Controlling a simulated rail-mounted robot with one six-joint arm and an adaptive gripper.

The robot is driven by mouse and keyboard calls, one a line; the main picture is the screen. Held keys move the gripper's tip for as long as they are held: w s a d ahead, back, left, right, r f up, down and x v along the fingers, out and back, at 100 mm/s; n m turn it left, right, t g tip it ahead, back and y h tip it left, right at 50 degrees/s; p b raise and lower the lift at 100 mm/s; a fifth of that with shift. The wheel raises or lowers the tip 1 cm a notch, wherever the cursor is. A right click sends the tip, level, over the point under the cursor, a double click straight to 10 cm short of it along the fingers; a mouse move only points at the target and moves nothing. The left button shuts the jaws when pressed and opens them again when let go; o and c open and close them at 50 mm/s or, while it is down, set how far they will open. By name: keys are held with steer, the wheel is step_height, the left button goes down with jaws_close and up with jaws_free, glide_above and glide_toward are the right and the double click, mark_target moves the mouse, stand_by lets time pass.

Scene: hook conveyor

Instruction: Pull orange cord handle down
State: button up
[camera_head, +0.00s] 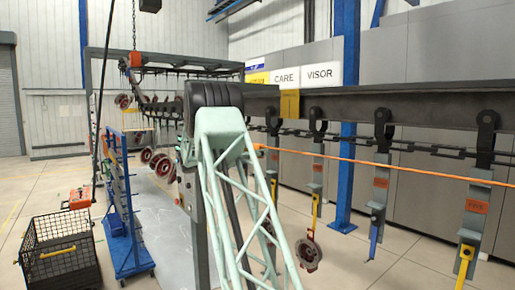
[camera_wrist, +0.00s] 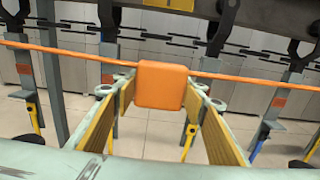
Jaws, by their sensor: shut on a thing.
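The orange cord (camera_head: 385,166) runs across the right half of the head view, in front of the hanging hooks, and dips slightly toward the right. It also crosses the wrist view (camera_wrist: 255,79) from side to side. Its handle, a rounded orange block (camera_wrist: 163,85), sits at the tips of my gripper (camera_wrist: 160,92). The two yellow-padded fingers are shut on the handle, one on each side. The cord passes out from both sides of the block. In the head view my pale green lattice arm hides the gripper and handle.
A dark overhead conveyor rail (camera_head: 395,105) with several hanging hooks and tagged plates runs behind the cord. A black wire basket (camera_head: 60,255) and a blue cart (camera_head: 125,245) stand at the left. A blue column (camera_head: 346,150) rises behind the rail.

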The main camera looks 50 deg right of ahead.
steer(key=shift+f, duration=0.7)
steer(key=o, duration=1.2)
steer(key=shift+c, duration=0.2)
steer(key=shift+a+r, duration=0.1)
steer(key=v, duration=1.1)
steer(key=shift+w+a, duration=0.15)
steer(key=shift+a, duration=0.25)
